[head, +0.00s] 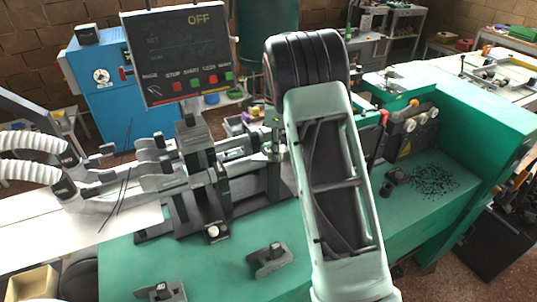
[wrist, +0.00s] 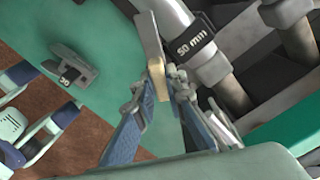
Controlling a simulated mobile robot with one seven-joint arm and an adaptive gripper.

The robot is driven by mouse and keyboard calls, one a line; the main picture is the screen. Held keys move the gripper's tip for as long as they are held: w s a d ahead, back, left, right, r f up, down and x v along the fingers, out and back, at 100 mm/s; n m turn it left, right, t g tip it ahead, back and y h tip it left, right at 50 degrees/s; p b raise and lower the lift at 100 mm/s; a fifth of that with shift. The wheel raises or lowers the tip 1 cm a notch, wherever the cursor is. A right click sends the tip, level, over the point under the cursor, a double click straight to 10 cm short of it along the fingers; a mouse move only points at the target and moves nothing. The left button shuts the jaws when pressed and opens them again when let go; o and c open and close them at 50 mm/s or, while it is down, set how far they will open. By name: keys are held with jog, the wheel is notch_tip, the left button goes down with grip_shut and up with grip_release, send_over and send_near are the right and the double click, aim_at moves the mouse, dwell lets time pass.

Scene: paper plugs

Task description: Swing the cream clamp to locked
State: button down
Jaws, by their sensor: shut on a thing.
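The cream clamp (wrist: 159,84) shows in the wrist view as a small cream piece between my fingertips, with a flat grey-brown plate (wrist: 149,40) rising just beyond it. My gripper (wrist: 160,88) is shut on the cream piece, one finger on each side. The fingers cover part of it, so its full shape and its locked or unlocked position cannot be told. In the head view my arm stands in front of the machine, and I cannot make out the clamp or my fingertips there.
A grey cylinder with a black "50 mm" band (wrist: 194,38) is close right of the fingers. A loose grey block marked 30 (wrist: 72,68) lies on the green table. In the head view, a control panel (head: 180,55) reads OFF, and black pellets (head: 434,182) lie at right.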

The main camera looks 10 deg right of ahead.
jog(key=m+p, duration=0.2)
jog(key=m, duration=0.4)
jog(key=shift+r, duration=0.2)
jog(key=m+p, duration=0.2)
jog(key=m, duration=0.2)
jog(key=shift+f+m+p, duration=0.15)
jog(key=shift+m+p, duration=0.45)
jog(key=shift+m, duration=0.6)
jog(key=shift+w, duration=0.1)
jog(key=c, duration=2)
grip_release()
jog(key=shift+c, duration=0.2)
jog(key=shift+r, duration=3.5)
